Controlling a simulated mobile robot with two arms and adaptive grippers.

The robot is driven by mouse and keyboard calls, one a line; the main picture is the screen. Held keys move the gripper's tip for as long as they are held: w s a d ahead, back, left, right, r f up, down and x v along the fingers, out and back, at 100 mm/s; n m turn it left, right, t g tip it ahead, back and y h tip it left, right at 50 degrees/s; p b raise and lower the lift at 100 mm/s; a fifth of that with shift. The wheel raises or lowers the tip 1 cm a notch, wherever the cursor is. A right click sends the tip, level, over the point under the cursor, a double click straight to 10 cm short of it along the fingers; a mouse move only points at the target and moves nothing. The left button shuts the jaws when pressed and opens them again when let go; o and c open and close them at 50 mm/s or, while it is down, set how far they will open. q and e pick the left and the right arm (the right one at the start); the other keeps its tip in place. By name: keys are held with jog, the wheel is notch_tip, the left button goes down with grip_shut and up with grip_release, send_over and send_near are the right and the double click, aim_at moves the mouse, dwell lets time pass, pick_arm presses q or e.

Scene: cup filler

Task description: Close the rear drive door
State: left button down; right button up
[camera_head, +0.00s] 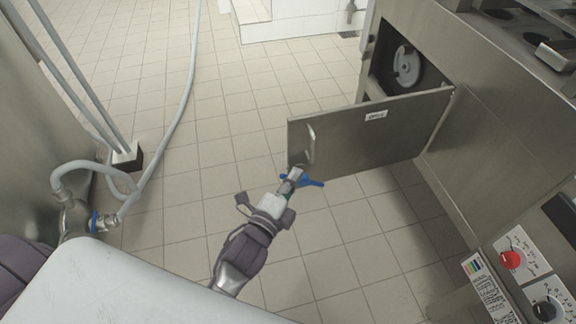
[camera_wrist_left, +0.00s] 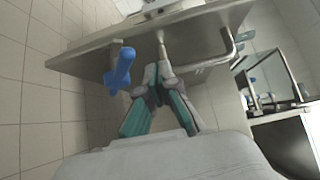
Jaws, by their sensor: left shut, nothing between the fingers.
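The rear drive door (camera_head: 370,137) is a flat steel panel with a small label, standing open on the right-side machine. Its hinge side is at the right; its free edge points left into the room. A metal bar handle (camera_head: 311,143) is near that free edge, and it also shows in the wrist view (camera_wrist_left: 230,50). My left gripper (camera_head: 296,174) is shut and empty at the door's lower free corner, below the handle. In the wrist view its fingertips (camera_wrist_left: 161,66) are close to the panel; contact is unclear. A blue part (camera_head: 315,182) is beside the fingers. My right gripper is not in view.
Behind the door is a dark opening with a round grey wheel (camera_head: 406,65). A control panel with a red knob (camera_head: 510,259) is at lower right. A grey hose (camera_head: 187,95) runs along the left. The tiled floor (camera_head: 230,140) between is clear.

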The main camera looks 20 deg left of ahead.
aim_at(295, 155)
pick_arm(q)
jog(key=shift+w+a, duration=1.2)
jog(key=shift+w, duration=0.25)
